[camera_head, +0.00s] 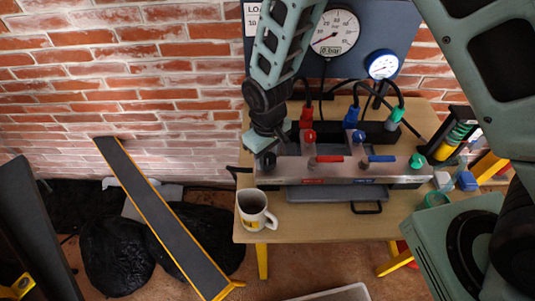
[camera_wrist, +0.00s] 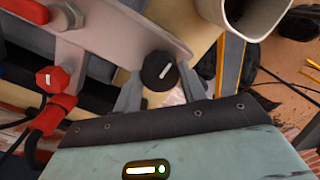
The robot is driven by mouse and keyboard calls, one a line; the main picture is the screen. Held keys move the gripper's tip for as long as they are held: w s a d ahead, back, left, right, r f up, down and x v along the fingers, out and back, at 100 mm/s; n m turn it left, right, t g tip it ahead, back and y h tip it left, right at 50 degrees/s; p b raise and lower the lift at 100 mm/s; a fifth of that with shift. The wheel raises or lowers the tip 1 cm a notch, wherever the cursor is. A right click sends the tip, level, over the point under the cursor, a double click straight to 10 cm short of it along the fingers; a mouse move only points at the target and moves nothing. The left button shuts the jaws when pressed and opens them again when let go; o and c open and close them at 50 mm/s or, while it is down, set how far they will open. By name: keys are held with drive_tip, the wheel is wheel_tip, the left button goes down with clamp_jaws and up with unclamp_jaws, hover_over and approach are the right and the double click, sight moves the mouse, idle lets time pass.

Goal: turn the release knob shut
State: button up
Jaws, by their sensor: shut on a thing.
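The black release knob (camera_wrist: 160,70) has a white line on its face, which lies slanted in the wrist view. In the head view the knob (camera_head: 267,161) is at the left end of a grey valve block (camera_head: 340,171) on the table. My gripper (camera_wrist: 159,82) has its two grey fingers on either side of the knob and is shut on it. In the head view my gripper (camera_head: 263,150) comes down from above and partly hides the knob. The block also carries a red lever (camera_head: 329,158), a blue lever (camera_head: 380,158) and a green knob (camera_head: 416,161).
A white mug (camera_head: 255,210) stands on the wooden table (camera_head: 320,228), close to the left of the block; its rim shows in the wrist view (camera_wrist: 255,20). Red, blue and green hose couplings stand behind the block. A large gauge (camera_head: 334,32) and a blue-rimmed gauge (camera_head: 382,65) are above.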

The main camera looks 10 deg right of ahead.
sight(267, 158)
drive_tip(key=o, duration=1)
drive_tip(key=shift+r, duration=0.15)
wheel_tip(267, 158, up, 17)
drive_tip(key=shift+r+b, duration=0.15)
drive_tip(key=shift+b, duration=0.9)
drive_tip(key=shift+n+y, duration=0.3)
drive_tip(key=shift+n, duration=0.3)
drive_tip(key=s+d, duration=0.2)
drive_tip(key=s, duration=0.4)
drive_tip(key=s+d+r, duration=0.1)
drive_tip(key=s, duration=0.5)
drive_tip(key=s+d+r, duration=0.1)
drive_tip(key=s+d, duration=0.1)
drive_tip(key=s, duration=0.5)
drive_tip(key=shift+d+r, duration=0.15)
drive_tip(key=shift+d, duration=0.15)
